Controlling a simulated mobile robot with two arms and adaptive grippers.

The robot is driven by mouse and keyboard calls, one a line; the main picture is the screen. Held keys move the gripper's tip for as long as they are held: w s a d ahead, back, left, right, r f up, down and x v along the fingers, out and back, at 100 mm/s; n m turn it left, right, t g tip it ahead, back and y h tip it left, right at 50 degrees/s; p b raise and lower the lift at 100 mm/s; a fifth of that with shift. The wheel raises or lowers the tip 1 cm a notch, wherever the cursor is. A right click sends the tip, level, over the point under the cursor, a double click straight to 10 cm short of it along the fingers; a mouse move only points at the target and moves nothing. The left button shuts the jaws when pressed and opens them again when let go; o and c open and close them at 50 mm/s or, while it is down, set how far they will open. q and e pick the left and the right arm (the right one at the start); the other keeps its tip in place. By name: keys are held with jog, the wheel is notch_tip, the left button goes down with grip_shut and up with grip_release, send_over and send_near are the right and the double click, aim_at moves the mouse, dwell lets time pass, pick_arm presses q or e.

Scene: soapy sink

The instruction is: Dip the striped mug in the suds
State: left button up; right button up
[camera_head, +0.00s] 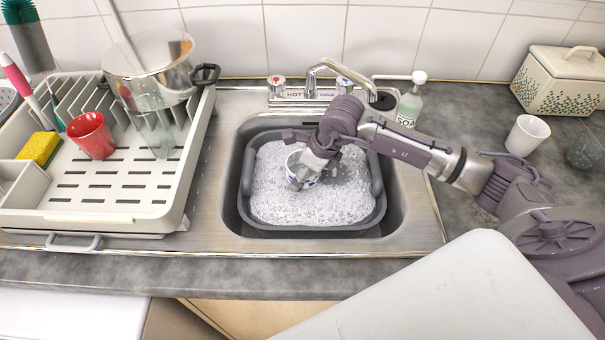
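The mug (296,168), white with dark bluish markings, is tilted at the suds (272,198) in the grey basin (246,187). Its lower part appears to be at or in the foam; how deep it sits I cannot tell. My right gripper (308,166), on the arm from the right, is at the mug and appears closed on it. Its fingers partly cover the mug. The grey basin stands inside the metal sink (395,215). My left gripper is not in view.
A dish rack (110,205) with a red cup (92,135), yellow sponge (39,149) and metal pot (150,68) stands left. The faucet (330,70) is behind the basin. A soap bottle (410,103), white cup (527,135), glass (586,150) and patterned box (560,80) stand right.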

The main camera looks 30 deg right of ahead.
notch_tip(320, 180, up, 14)
jog(key=p, duration=0.7)
jog(key=shift+f, duration=0.25)
dwell(0.8)
